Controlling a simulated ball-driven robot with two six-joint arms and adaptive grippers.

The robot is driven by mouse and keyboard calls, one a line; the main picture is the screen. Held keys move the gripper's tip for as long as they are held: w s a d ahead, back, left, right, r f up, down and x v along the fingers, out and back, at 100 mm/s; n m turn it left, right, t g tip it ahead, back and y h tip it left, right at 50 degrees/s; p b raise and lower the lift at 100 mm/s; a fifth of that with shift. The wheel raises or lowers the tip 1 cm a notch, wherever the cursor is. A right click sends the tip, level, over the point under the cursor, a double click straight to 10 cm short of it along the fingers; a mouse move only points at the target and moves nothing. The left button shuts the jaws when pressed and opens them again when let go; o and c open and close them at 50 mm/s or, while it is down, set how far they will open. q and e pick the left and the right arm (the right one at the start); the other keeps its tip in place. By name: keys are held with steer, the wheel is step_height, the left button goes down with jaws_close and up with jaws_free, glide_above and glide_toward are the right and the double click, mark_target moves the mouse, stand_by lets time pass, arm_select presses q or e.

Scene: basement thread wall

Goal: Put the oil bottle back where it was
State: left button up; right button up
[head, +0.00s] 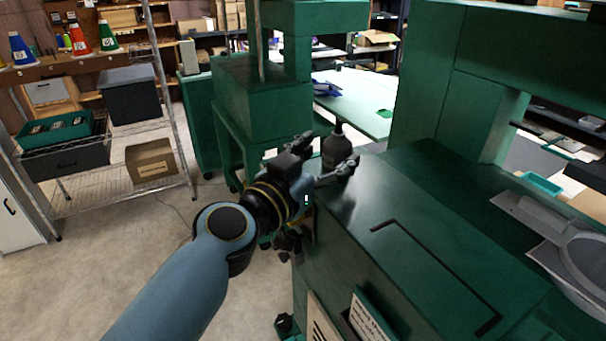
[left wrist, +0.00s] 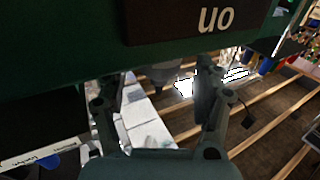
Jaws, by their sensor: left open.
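The oil bottle (head: 336,152), dark grey with a narrow neck and dark cap, stands upright at the far left edge of the green machine top (head: 400,200). My left gripper (head: 331,149) is open, with one finger on each side of the bottle's body as seen in the head view. Whether a finger touches the bottle cannot be told. In the left wrist view, the open fingers (left wrist: 158,100) show with a grey rounded shape (left wrist: 168,76) between them, probably the bottle, partly hidden by the green edge above. My right gripper is not in view.
A tall green machine column (head: 270,95) stands behind my left arm. A wire shelf (head: 110,190) with boxes is at the left. A grey pan-like part (head: 590,255) lies at the right of the green top.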

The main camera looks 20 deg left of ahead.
arm_select(q)
steer(key=s+a+b, duration=0.1)
steer(key=s+b, duration=0.2)
steer(key=s, duration=0.6)
steer(key=shift+s+a, duration=0.15)
steer(key=shift+a, duration=0.25)
steer(key=shift+d, duration=0.1)
